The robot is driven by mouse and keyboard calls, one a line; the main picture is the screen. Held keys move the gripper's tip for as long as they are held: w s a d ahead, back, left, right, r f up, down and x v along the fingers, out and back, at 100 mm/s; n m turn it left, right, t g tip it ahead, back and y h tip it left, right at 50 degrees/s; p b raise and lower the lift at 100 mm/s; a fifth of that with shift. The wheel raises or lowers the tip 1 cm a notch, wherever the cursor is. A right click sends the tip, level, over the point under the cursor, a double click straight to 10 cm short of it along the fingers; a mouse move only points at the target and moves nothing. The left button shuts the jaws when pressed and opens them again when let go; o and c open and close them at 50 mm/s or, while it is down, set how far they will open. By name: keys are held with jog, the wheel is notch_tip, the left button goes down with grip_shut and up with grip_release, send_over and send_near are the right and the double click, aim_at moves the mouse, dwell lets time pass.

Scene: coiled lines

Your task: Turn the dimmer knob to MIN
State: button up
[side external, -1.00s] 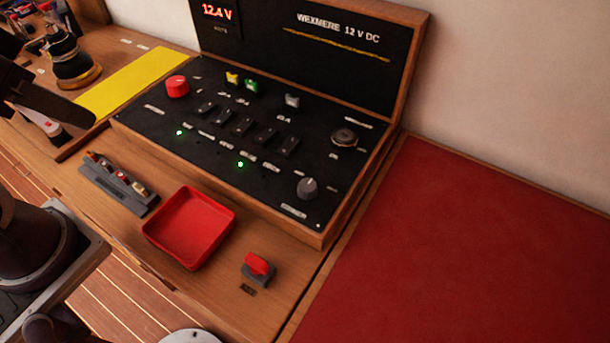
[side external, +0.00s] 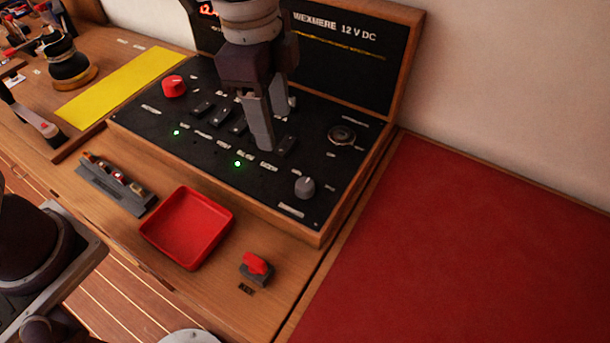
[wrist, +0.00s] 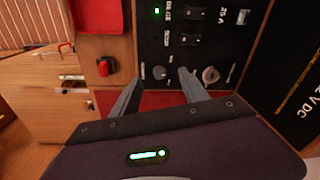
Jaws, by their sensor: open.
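The grey dimmer knob (side external: 304,187) is at the front right of the black panel (side external: 325,215), with a small pale label near it too blurred to read. In the wrist view a grey knob (wrist: 160,72) appears between my fingertips. My gripper (side external: 262,130) points down over the middle of the panel in the side view, to the left of and behind the knob. Its fingers (wrist: 160,81) are apart with nothing between them, not touching the knob. My gripper hides some switches and part of the voltage display.
A red knob (side external: 174,86), black switches (side external: 286,145) and a round socket (side external: 342,134) are on the panel. A red tray (side external: 187,228) and red-topped switch (side external: 255,267) stand in front. The upright back board (side external: 355,65) rises behind. The red mat (side external: 480,240) is clear.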

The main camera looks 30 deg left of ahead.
aim_at(305, 183)
jog(key=d+f+m, duration=0.1)
jog(key=f, duration=0.1)
jog(key=d+f+m, duration=0.1)
jog(key=d+f, duration=0.1)
jog(key=w+d+f+m, duration=0.1)
jog(key=f, duration=0.1)
jog(key=shift+d+f+g+y, duration=0.1)
jog(key=shift+d+g+y, duration=0.2)
jog(key=shift+d+y, duration=0.1)
notch_tip(305, 183, down, 6)
jog(key=shift+f, duration=0.2)
jog(key=shift+c, duration=0.2)
grip_shut()
